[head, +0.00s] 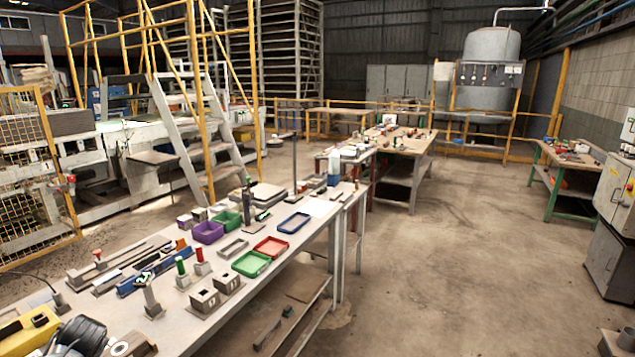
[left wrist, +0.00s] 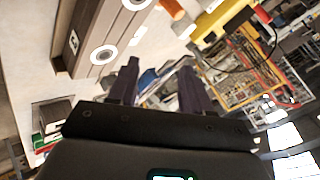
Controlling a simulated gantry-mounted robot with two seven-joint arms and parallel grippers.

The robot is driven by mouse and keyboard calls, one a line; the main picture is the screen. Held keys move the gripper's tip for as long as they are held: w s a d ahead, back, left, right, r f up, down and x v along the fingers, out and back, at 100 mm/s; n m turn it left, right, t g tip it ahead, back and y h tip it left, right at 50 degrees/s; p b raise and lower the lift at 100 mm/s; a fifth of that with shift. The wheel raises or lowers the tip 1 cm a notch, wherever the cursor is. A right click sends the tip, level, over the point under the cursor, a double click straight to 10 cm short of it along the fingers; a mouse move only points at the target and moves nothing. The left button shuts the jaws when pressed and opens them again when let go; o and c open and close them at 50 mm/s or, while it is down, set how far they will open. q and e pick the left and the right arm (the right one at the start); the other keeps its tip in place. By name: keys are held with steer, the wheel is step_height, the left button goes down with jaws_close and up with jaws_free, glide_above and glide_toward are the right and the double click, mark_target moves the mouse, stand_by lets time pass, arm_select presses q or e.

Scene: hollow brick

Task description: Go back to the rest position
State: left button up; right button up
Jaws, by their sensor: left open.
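My left gripper (left wrist: 160,68) shows in the left wrist view, with its two dark fingers spread apart and nothing between them. It is tilted and looks across the cluttered workbench and the hall. Two small grey hollow bricks, a nearer one (head: 204,300) and a farther one (head: 228,281), stand on the workbench (head: 185,335) in the head view. A grey-brown block with white rings (left wrist: 100,45) is close beyond the fingers, toward the upper left of the left wrist view.
Green (head: 251,263), red (head: 271,246), blue (head: 294,222) and purple (head: 208,232) trays stand on the bench. A yellow object (head: 28,331) and a black coiled item (head: 82,334) crowd its near left corner. The floor (head: 440,270) to the right is largely clear.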

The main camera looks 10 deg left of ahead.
arm_select(q)
steer(key=s, duration=0.1)
steer(key=s+g, duration=0.1)
steer(key=n, duration=0.1)
steer(key=shift+s+a+f+g, duration=0.25)
steer(key=shift+s+a+g, duration=0.15)
steer(key=shift+s+d+f+g, duration=0.3)
steer(key=shift+s+d+f, duration=0.4)
steer(key=shift+f, duration=0.2)
steer(key=s+d+f+m+h, duration=0.1)
steer(key=s+d+f, duration=0.35)
steer(key=d, duration=0.35)
steer(key=s+d+f+m+t+h, duration=0.1)
steer(key=s+d+f+m+h, duration=0.15)
steer(key=d+f, duration=0.4)
steer(key=s+d+f+h, duration=0.1)
steer(key=s+d+f, duration=0.3)
steer(key=d, duration=0.6)
steer(key=s+d+r+h, duration=0.2)
steer(key=s+d+h, duration=0.2)
steer(key=s+d, duration=1.2)
steer(key=w+r+p+v, duration=0.1)
steer(key=w+p+v, duration=0.2)
steer(key=p+v, duration=1.4)
steer(key=w+r+p+v, duration=0.1)
steer(key=w+p+v, duration=0.3)
steer(key=p+v, duration=1.3)
steer(key=shift+d, duration=0.25)
steer(key=shift+w+r, duration=0.1)
